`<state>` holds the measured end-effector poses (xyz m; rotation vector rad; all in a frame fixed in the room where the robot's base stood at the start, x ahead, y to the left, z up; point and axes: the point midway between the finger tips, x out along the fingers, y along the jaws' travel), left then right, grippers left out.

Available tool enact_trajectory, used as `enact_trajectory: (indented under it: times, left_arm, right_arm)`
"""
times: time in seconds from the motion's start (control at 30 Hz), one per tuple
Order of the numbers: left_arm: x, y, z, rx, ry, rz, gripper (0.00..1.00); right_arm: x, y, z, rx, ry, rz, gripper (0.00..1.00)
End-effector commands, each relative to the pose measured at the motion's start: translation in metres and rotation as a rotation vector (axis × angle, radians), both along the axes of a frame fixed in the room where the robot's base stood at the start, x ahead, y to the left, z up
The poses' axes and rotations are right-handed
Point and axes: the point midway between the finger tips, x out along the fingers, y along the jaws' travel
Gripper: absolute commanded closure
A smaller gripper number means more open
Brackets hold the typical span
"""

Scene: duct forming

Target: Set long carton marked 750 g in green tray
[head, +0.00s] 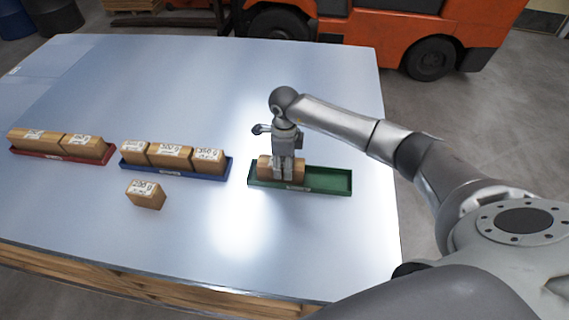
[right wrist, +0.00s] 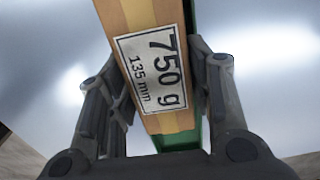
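The long carton (head: 264,166) is brown, and its white label reads 750 g and 135 mm in the right wrist view (right wrist: 153,70). It is at the left end of the green tray (head: 325,182), lined up along it. Whether it rests on the tray floor or is just above it I cannot tell. My right gripper (head: 288,176) points down over the carton, with a finger against each long side. The fingers hide part of the carton in the head view. My left gripper is not in view.
A blue tray (head: 178,170) holds several cartons. A red tray (head: 62,154) at the far left holds two cartons. A single short carton (head: 146,194) stands on the table in front of the blue tray. The green tray's right half is empty. An orange forklift (head: 380,30) is behind the table.

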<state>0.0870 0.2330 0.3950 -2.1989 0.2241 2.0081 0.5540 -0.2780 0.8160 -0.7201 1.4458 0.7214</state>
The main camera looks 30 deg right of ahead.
Motion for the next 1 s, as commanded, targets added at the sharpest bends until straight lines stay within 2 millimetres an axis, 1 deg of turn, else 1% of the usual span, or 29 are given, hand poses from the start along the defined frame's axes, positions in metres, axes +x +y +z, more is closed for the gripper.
enact_trajectory:
  times: [0.03, 0.13, 0.4, 0.53, 0.67, 0.9, 1.0]
  left_arm:
    - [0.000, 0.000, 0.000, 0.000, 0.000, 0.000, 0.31]
    - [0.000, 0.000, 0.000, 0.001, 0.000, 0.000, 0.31]
    - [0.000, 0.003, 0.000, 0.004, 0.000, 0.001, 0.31]
    - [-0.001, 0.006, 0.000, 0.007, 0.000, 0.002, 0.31]
    - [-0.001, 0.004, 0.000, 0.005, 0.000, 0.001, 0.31]
    - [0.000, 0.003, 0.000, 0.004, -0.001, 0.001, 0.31]
    - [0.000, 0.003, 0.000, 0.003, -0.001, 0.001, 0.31]
  right_arm:
    - [0.000, 0.000, 0.001, 0.000, -0.001, 0.000, 0.43]
    - [0.000, 0.000, 0.000, 0.000, 0.000, 0.000, 0.31]
    - [-0.002, 0.000, -0.003, -0.002, 0.005, 0.000, 0.31]
    - [-0.001, 0.000, 0.003, -0.001, 0.003, 0.000, 0.31]
    - [0.000, -0.001, 0.022, -0.002, -0.001, 0.001, 0.31]
    - [0.000, -0.001, 0.075, -0.002, -0.002, 0.002, 0.31]
    - [0.000, -0.001, 0.093, -0.001, -0.002, 0.000, 0.31]
